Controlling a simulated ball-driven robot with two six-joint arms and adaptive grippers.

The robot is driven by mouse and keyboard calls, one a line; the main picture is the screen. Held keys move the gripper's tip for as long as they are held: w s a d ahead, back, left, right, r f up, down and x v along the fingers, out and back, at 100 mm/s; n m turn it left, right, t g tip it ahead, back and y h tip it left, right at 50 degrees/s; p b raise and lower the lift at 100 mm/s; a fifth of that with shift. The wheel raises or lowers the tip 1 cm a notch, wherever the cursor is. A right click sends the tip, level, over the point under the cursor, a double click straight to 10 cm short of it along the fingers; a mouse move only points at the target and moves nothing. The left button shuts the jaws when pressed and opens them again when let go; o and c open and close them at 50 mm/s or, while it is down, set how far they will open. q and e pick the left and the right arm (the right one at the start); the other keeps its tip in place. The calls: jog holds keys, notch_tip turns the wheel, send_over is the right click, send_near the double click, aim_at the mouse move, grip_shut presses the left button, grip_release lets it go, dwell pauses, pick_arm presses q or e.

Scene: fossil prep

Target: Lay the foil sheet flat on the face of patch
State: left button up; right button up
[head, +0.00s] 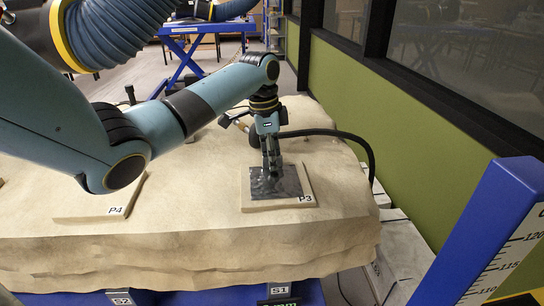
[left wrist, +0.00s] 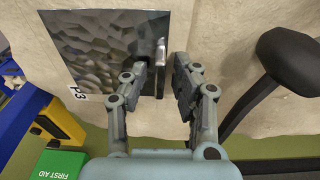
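A dark grey, shiny, crinkled sheet, which looks like the foil sheet (head: 290,180), lies over most of the square patch P3 (head: 250,205). The patch's pale rim and label show around it. In the left wrist view the foil sheet (left wrist: 100,42) looks dimpled and mostly flat, with a small bright tab (left wrist: 161,52) at its right edge. My left gripper (head: 271,166) points down over the patch. In the left wrist view my left gripper (left wrist: 160,68) has its fingers apart, one on each side of the tab, with no grip on it visible. My right gripper is out of view.
Patch P4 (head: 100,200) lies bare on the large pale block (head: 200,222), left of P3. A black hose (head: 345,138) curves behind P3, and its nozzle (left wrist: 290,60) stands close at right in the wrist view. A blue post with a scale (head: 480,235) stands front right.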

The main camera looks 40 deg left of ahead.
pick_arm(q)
jog(key=shift+o, duration=0.4)
jog(key=shift+r, duration=0.1)
notch_tip(320, 180, up, 12)
jog(key=s+a, duration=0.1)
jog(key=shift+f, duration=0.2)
dwell(0.3)
